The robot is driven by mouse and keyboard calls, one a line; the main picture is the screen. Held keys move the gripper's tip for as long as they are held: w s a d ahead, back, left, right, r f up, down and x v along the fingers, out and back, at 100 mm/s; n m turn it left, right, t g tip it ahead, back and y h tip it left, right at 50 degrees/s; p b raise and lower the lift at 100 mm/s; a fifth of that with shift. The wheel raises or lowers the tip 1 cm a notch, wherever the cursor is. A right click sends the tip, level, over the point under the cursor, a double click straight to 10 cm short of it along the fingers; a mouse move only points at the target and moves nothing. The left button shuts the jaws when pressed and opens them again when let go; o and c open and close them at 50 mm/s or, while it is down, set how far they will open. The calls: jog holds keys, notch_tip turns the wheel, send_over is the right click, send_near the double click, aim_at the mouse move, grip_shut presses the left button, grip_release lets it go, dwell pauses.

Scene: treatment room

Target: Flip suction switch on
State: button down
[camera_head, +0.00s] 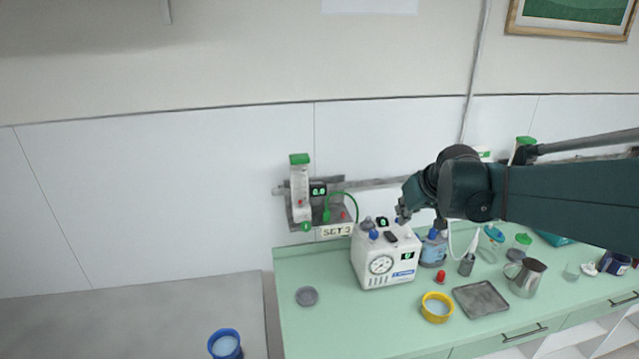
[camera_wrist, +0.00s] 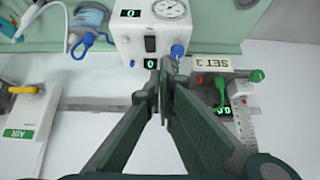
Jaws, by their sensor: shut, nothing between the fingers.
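The white suction unit (camera_head: 385,262) stands on the green counter, with a round gauge on its front and small green displays. A black rocker switch (camera_head: 391,237) is on its top; it also shows in the wrist view (camera_wrist: 150,43). Which way the rocker is tipped cannot be told. The displays appear to read 0. My gripper (camera_head: 402,217) is just above the back right of the unit's top. In the wrist view my gripper (camera_wrist: 165,72) is shut and empty, its tips close to the unit's edge and blue knob (camera_wrist: 177,50). Contact cannot be told.
A wall rail with a flowmeter (camera_head: 300,190) and a SET 3 label (camera_head: 336,231) is behind the unit. A blue-capped bottle (camera_head: 433,250) stands close on its right. A yellow bowl (camera_head: 437,307), metal tray (camera_head: 481,299) and jug (camera_head: 527,278) are in front and right.

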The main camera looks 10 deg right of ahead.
jog(key=shift+w+d+f, duration=0.1)
jog(key=shift+w+d, duration=1.2)
jog(key=shift+d, duration=0.3)
jog(key=shift+w+f, duration=0.1)
jog(key=shift+f, duration=0.05)
send_over(392, 235)
jog(key=s, duration=0.2)
jog(key=shift+w+f, duration=0.1)
jog(key=shift+f, duration=3.75)
jog(key=shift+s+f, duration=0.15)
jog(key=shift+f, duration=0.85)
jog(key=shift+s+f, duration=0.15)
jog(key=shift+f, duration=0.85)
jog(key=shift+s+f+t+b, duration=0.25)
jog(key=shift+f+t+b, duration=0.2)
jog(key=shift+b, duration=0.45)
jog(key=shift+r, duration=0.15)
jog(key=shift+w, duration=0.2)
